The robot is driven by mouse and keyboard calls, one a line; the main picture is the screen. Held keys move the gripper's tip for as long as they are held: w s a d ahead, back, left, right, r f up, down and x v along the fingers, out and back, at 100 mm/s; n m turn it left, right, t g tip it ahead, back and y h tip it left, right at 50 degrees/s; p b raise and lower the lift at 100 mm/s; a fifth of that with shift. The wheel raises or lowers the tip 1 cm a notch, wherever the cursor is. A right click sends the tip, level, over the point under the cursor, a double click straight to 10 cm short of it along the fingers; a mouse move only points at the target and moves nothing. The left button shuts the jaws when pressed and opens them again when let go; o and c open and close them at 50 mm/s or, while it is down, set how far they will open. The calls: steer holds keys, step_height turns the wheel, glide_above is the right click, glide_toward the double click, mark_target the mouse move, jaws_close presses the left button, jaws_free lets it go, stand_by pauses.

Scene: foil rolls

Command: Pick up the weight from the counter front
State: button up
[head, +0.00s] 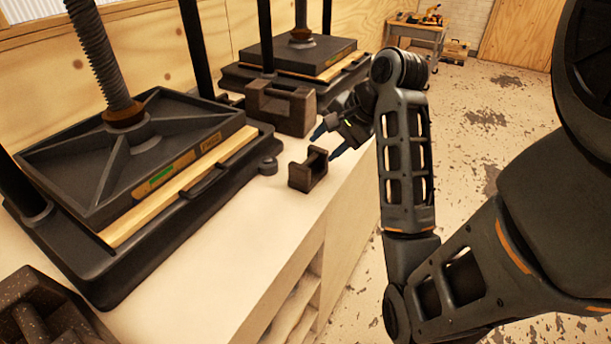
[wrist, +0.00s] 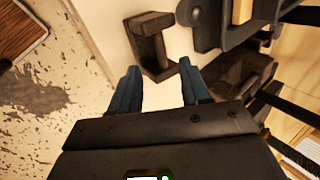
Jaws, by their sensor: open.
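The weight (head: 308,172) is a small dark block with two raised ends and a bar between them. It stands on the pale counter (head: 232,235) near its front edge. In the wrist view the weight (wrist: 149,48) lies just beyond the fingertips, its near end between them in the picture. My gripper (head: 327,144) is open and empty, its blue fingers just above and behind the weight in the head view. The open fingers also show in the wrist view (wrist: 159,67). I see no contact with the weight.
A larger dark weight (head: 282,108) stands behind the small one. A black screw press (head: 130,165) is on the left, and another press (head: 300,62) stands further back. More dark blocks (head: 40,318) are at the lower left. The floor (head: 480,150) is open to the right.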

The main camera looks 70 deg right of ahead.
mark_target(311, 159)
steer(key=x, duration=0.6)
steer(key=shift+d+f, duration=0.2)
steer(key=shift+f, duration=0.05)
jaws_close()
stand_by(1.2)
steer(key=shift+r, duration=0.1)
